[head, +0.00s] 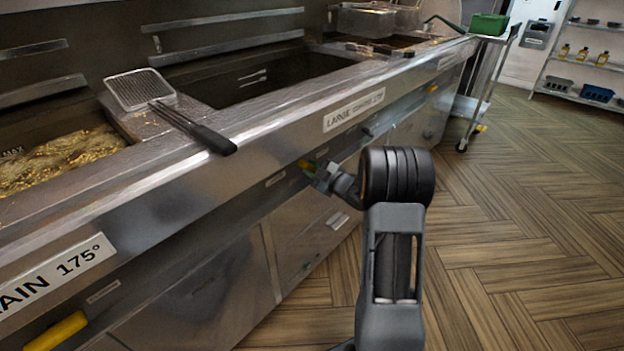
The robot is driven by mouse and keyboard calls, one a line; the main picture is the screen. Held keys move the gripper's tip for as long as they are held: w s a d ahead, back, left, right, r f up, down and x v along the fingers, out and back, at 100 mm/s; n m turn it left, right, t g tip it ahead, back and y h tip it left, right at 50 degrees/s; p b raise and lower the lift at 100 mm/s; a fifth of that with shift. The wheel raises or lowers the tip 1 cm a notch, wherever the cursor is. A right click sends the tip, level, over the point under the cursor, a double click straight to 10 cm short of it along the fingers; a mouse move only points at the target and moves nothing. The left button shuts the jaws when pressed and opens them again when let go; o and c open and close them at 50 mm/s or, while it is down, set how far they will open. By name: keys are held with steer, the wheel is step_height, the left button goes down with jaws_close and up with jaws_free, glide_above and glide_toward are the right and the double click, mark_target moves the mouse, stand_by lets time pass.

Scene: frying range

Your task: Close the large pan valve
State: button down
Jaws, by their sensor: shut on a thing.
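The large pan (290,82) is the dark, deep basin in the middle of the range, with a white label (353,110) reading LARGE on the front below it. Under that label, on the range front, a small yellow valve handle (305,164) shows just left of my gripper (316,174). My gripper is at the handle and shut on it. The arm covers part of the front around it. The handle is small in view, and I cannot tell its exact angle.
A pan of bubbling oil (60,158) is at the left, with another yellow handle (57,332) low on the front. A skimmer (140,90) lies on the rim, its black handle overhanging the front edge. A trolley with a green bin (488,24) stands far right. The wooden floor at right is clear.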

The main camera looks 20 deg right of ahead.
steer(key=n+b, duration=0.6)
steer(key=b, duration=0.1)
steer(key=shift+d+f, duration=0.1)
steer(key=shift+f, duration=0.05)
steer(key=n+b, duration=0.3)
steer(key=shift+r+b, duration=0.25)
steer(key=shift+b, duration=0.05)
steer(key=shift+r+n, duration=0.1)
steer(key=shift+n, duration=0.2)
steer(key=c, duration=1)
jaws_free()
steer(key=shift+o, duration=0.2)
steer(key=p+v, duration=0.3)
steer(key=v, duration=1)
steer(key=shift+s+d+p, duration=0.2)
steer(key=shift+s+p, duration=0.1)
steer(key=shift+p, duration=0.1)
steer(key=shift+r, duration=0.1)
